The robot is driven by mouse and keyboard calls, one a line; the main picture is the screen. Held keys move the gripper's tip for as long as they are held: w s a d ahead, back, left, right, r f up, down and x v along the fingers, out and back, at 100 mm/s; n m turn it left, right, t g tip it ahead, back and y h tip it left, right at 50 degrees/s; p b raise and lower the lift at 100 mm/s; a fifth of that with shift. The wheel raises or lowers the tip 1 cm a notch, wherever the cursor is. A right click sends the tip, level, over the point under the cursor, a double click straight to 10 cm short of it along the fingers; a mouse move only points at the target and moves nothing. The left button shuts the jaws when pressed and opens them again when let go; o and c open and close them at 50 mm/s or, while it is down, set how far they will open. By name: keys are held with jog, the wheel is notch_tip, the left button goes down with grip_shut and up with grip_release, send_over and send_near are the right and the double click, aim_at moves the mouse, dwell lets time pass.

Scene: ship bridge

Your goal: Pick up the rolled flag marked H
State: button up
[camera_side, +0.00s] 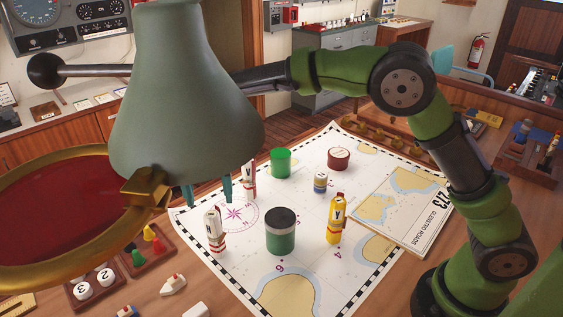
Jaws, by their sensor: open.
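A rolled flag, white with red bands (215,230), stands upright on the chart at the left; its letter is too small to read surely. A second white-and-red rolled flag (248,178) stands farther back, partly hidden by the bell-shaped grey-green object. A yellow rolled flag (335,220), seemingly marked Y, stands to the right. My gripper (207,194) shows only as two teal fingertips below the bell shape. They are apart and empty, and appear above and between the two white-and-red flags. The rest of my gripper is hidden. I cannot tell which flag is H.
The bell-shaped object (185,100) and a brass-rimmed red disc (60,215) block the left foreground.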

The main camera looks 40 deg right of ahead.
aim_at(212, 212)
notch_tip(212, 212, down, 5)
jog(key=shift+f, duration=0.1)
jog(key=shift+s+a+f, duration=0.1)
jog(key=shift+f, duration=1.25)
jog(key=shift+a+f, duration=0.1)
jog(key=shift+f, duration=1.25)
jog(key=shift+c, duration=0.3)
jog(key=c, duration=1.1)
jog(key=shift+r, duration=0.1)
